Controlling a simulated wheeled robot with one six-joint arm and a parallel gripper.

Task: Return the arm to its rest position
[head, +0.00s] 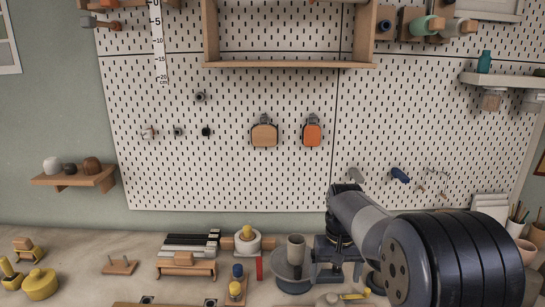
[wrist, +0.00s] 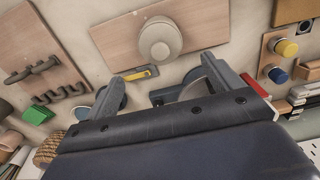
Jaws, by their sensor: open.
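My arm reaches in from the lower right of the head view, over the workbench (head: 75,260) and in front of the pegboard. In the wrist view my gripper (wrist: 163,72) has its two grey fingers spread apart, with nothing held between them. The fingers point toward the bench top. A wooden board with a round pale piece (wrist: 160,40) lies beyond the fingertips. A small yellow piece (wrist: 145,72) shows near the left finger. My arm hides part of the bench's right side in the head view.
A wooden block carries yellow (wrist: 286,47) and blue (wrist: 278,75) knobs. On the bench stand a brown cup (head: 296,248), a white roll with a yellow knob (head: 247,240) and a yellow pot (head: 40,284). The pegboard (head: 240,175) rises behind. Bare bench shows at the left.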

